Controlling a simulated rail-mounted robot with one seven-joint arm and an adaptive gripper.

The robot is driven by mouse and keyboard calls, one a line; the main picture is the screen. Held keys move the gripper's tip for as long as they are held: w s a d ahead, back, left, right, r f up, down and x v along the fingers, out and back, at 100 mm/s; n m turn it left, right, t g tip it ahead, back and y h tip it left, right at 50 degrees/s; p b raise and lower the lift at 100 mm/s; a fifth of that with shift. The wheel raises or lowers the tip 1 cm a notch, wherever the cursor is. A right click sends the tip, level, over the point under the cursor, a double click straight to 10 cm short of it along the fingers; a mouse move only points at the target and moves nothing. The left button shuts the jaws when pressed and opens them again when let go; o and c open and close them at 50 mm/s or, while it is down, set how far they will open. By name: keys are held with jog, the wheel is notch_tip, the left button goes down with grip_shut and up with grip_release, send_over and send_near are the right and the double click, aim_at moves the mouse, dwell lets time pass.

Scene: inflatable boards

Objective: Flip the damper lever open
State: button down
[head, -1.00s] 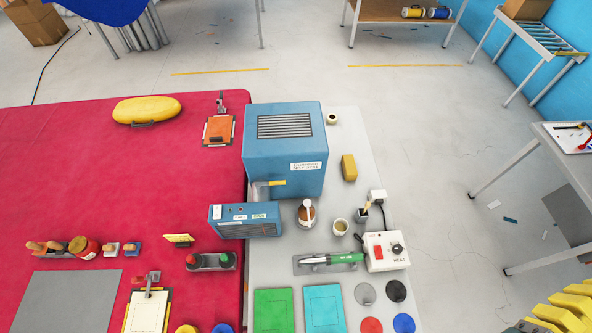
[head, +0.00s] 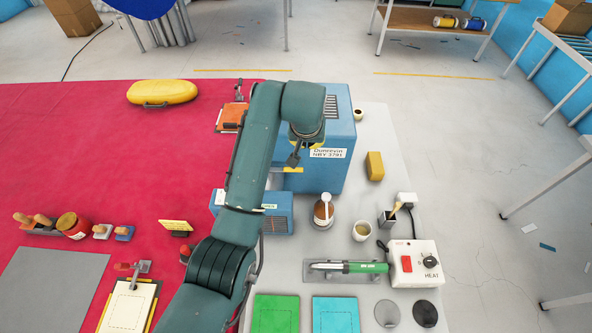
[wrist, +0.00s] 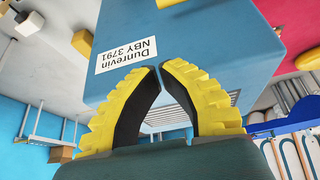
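The blue box-shaped unit (head: 335,170) bears a white label reading "Dunrevin NBY 3791" (head: 328,153) and a slatted vent on top. A yellow-handled lever (head: 292,170) sticks out at its near left side, partly hidden by my arm. In the wrist view a yellow piece, likely that handle (wrist: 170,3), is cut off at the top edge, beyond my fingertips. My gripper (head: 306,142) is in front of the unit's face. In the wrist view my gripper (wrist: 159,67) has yellow fingers with black pads, tips practically together, nothing between them. The label (wrist: 127,54) appears upside down beside the tips.
A lower blue box (head: 277,222) stands in front of the unit, partly behind my arm. A brown bottle (head: 323,211), a cup (head: 361,231), a green-handled tool (head: 350,267) and a white heat controller (head: 414,263) stand nearby. A yellow block (head: 375,166) lies to the right.

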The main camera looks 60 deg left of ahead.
aim_at(286, 169)
jog(key=shift+n+g+h, duration=0.4)
jog(key=shift+g, duration=0.1)
jog(key=s, duration=0.1)
jog(key=s+a+f, duration=0.1)
jog(key=s+f, duration=0.1)
jog(key=shift+a+f, duration=0.1)
jog(key=shift+a, duration=0.2)
jog(key=x, duration=1)
jog(key=shift+b, duration=0.35)
jog(key=shift+w+d, duration=0.1)
jog(key=shift+d, duration=0.05)
